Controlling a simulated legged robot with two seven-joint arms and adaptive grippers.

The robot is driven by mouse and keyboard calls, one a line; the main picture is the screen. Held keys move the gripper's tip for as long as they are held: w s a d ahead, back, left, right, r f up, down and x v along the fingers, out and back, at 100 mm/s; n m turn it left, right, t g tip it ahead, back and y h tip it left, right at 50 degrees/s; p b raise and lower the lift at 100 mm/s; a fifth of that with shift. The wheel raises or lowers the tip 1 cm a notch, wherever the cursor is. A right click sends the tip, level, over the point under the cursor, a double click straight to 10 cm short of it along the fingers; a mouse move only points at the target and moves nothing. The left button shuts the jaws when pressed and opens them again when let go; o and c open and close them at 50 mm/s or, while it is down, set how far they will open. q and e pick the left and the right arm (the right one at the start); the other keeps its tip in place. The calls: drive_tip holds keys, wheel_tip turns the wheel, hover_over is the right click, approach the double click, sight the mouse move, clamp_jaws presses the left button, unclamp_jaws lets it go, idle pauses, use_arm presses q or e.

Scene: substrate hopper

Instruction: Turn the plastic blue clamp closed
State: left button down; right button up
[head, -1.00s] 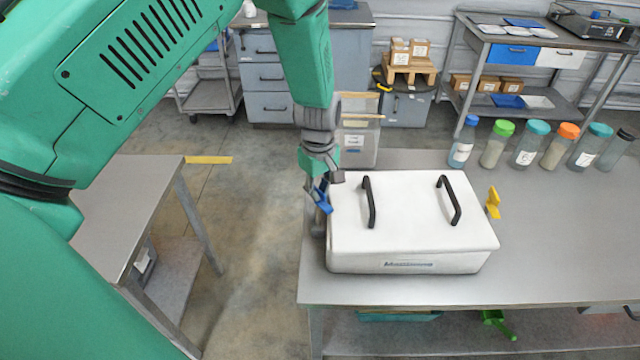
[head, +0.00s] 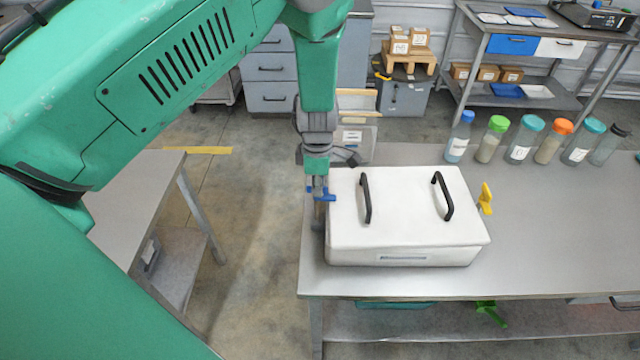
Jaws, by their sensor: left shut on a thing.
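The blue clamp (head: 325,196) is at the left side of a white box (head: 405,222) with a lid and two black handles. The box stands on a grey metal table. My left gripper (head: 319,184) points down at the box's left edge and is shut on the blue clamp. The gripper partly hides the clamp, so its exact angle is hard to tell. A yellow clamp (head: 485,199) sticks up at the box's right side. My right gripper is not in view.
Several bottles with coloured caps, one of them orange (head: 553,142), stand in a row at the back right of the table (head: 560,235). A clear bin (head: 357,142) stands behind the box. The table is clear right of the box.

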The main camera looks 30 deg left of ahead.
use_arm(q)
drive_tip(key=shift+w+a+r+n, duration=0.15)
drive_tip(key=shift+w+a+n, duration=0.1)
drive_tip(key=shift+n, duration=0.25)
drive_tip(key=c, duration=1.7)
unclamp_jaws()
drive_tip(key=shift+c, duration=0.2)
drive_tip(key=shift+o, duration=0.3)
drive_tip(key=shift+s, duration=0.15)
wheel_tip(320, 180, up, 12)
drive_tip(key=shift+f, duration=0.2)
